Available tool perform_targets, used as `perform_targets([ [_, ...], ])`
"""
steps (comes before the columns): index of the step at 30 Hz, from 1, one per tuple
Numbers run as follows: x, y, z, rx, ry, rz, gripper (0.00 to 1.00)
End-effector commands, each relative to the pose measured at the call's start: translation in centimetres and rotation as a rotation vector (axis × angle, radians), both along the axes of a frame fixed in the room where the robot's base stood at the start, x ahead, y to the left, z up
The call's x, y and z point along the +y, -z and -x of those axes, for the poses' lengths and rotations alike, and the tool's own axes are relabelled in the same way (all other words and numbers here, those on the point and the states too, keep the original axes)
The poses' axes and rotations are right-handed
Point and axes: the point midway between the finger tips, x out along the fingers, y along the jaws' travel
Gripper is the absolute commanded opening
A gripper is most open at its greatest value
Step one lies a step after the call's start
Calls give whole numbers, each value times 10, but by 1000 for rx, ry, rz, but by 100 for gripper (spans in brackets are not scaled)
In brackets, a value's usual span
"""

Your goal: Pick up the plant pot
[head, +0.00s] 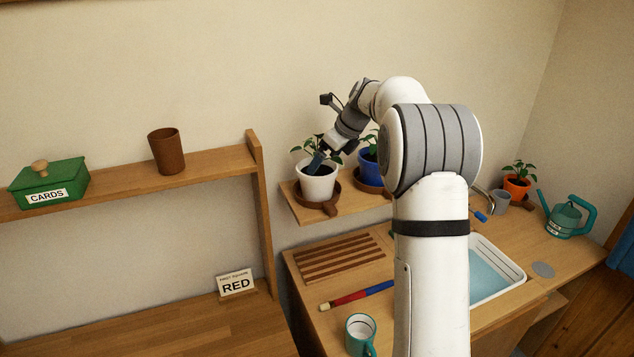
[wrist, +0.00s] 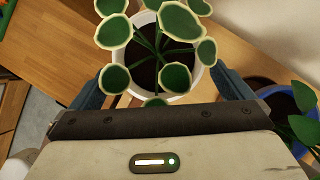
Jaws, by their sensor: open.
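A white plant pot (head: 318,187) with a leafy plant stands on the small wall shelf, with a brown saucer at its base. My gripper (head: 322,158) reaches down over this pot, among its leaves. In the wrist view, the white pot (wrist: 196,78) with dark soil and pale-edged leaves lies between the two open fingers of my gripper (wrist: 160,88). Whether the fingers touch its rim I cannot tell. A blue pot (head: 368,172) with a plant stands just right of it, partly hidden by my arm. An orange pot (head: 517,187) with a plant stands on the counter at the right.
The wall shelf (head: 300,208) is narrow. The counter below holds a slatted rack (head: 345,257), a red-and-blue rod (head: 357,296), a teal mug (head: 360,335), a sink (head: 497,270) and a teal watering can (head: 568,219). A wooden upright (head: 259,190) stands left of the shelf.

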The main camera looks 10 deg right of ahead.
Motion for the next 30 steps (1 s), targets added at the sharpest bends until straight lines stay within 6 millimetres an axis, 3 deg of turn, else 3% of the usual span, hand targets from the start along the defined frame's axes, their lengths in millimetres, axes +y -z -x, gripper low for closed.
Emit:
perform_targets([
  [9,17,35,-14,1,-1,2,100],
  [17,17,38,-15,-1,0,2,100],
  [30,16,38,-15,-1,0,2,64],
])
